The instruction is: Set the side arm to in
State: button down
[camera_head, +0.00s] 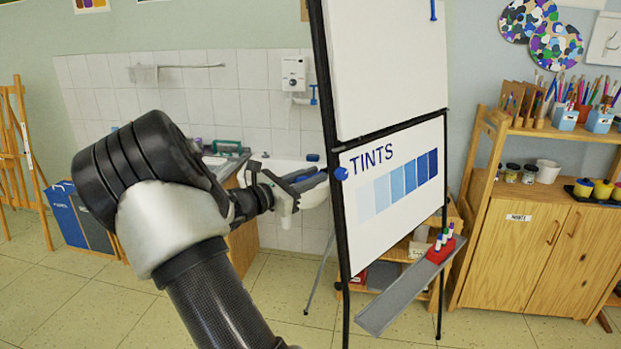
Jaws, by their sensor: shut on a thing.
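A black-framed flip-chart easel (333,120) stands in the middle, with a white upper sheet and a lower board marked "TINTS" (400,178). A round blue knob (341,173) sits at the easel's left upright, level with my gripper. My gripper (318,178) reaches from the left to this upright, its fingers seen from the side. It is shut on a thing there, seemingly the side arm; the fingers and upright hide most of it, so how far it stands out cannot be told. A blue peg (433,10) shows at the upper right of the easel.
A grey pen tray (405,297) with a red marker holder (441,250) juts from the easel's bottom. A sink (315,190) lies behind my gripper. A wooden cabinet (510,245) stands at right, a wooden easel (22,165) at far left. Some floor is clear.

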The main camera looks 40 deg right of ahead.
jog(key=c, duration=1.6)
grip_release()
jog(key=a, duration=1.1)
jog(key=s+a+b, duration=0.1)
jog(key=a, duration=0.5)
jog(key=shift+a, duration=0.25)
